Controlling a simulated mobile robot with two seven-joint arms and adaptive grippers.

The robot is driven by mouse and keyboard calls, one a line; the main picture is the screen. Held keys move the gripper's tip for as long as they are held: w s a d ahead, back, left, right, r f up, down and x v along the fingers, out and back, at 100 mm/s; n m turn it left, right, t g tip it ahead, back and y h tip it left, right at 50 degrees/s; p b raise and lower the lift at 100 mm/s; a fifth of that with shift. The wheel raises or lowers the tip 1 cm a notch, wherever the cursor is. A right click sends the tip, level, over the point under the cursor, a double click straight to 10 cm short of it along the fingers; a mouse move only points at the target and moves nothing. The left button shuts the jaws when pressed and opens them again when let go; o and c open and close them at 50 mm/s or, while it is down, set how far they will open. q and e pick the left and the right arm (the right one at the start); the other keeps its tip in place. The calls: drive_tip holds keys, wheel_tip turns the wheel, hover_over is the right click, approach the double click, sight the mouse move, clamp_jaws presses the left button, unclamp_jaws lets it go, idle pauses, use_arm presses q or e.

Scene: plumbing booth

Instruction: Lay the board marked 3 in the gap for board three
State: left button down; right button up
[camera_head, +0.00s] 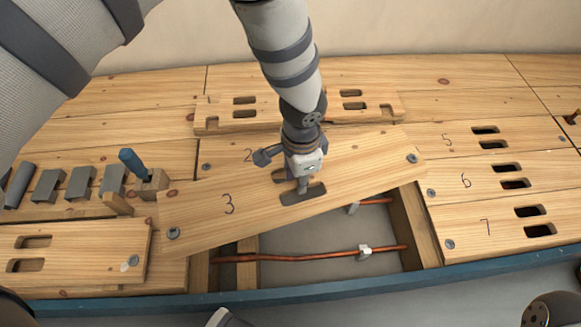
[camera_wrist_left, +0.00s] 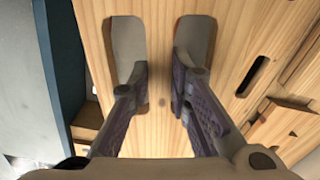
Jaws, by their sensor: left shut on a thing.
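The board marked 3 (camera_head: 200,215) is pale wood with two slots and a screw near each end. My left gripper (camera_head: 303,188) is shut on it, its fingers in the two slots, gripping the strip between them. The board also shows in the left wrist view (camera_wrist_left: 160,40). It lies askew in the picture, its right end farther back than its left, covering the back part of the floor gap (camera_head: 320,242). The front of the gap is open, showing copper pipe. Whether the board touches anything beneath is hidden. My right gripper is not seen.
Boards marked 5, 6 (camera_head: 465,180) and 7 (camera_head: 487,228) lie right of the gap. Board 2 (camera_head: 225,150) is behind, partly covered. A notched board (camera_head: 300,108) lies at the back. Another slotted board (camera_head: 85,245) lies left, below grey blocks (camera_head: 80,182) and a blue-handled tool (camera_head: 131,162).

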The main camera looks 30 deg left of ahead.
sight(309, 186)
use_arm(q)
drive_tip(key=w+f+m+b, duration=0.2)
drive_tip(key=w+f+b, duration=0.1)
drive_tip(key=f, duration=0.6)
drive_tip(key=shift+w+d+m, duration=0.4)
drive_tip(key=shift+w+d, duration=0.05)
drive_tip(key=shift+w, duration=0.2)
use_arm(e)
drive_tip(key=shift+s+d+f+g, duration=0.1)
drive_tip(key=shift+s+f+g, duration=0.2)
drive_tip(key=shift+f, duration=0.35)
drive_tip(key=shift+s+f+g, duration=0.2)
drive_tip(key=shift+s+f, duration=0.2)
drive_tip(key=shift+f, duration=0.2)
use_arm(q)
drive_tip(key=shift+f, duration=0.1)
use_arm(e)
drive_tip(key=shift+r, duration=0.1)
use_arm(q)
drive_tip(key=shift+f, duration=0.1)
drive_tip(key=shift+f+b, duration=1)
drive_tip(key=shift+f, duration=0.6)
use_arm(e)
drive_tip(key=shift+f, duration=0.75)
use_arm(q)
drive_tip(key=shift+f, duration=0.1)
drive_tip(key=c, duration=1.4)
unclamp_jaws()
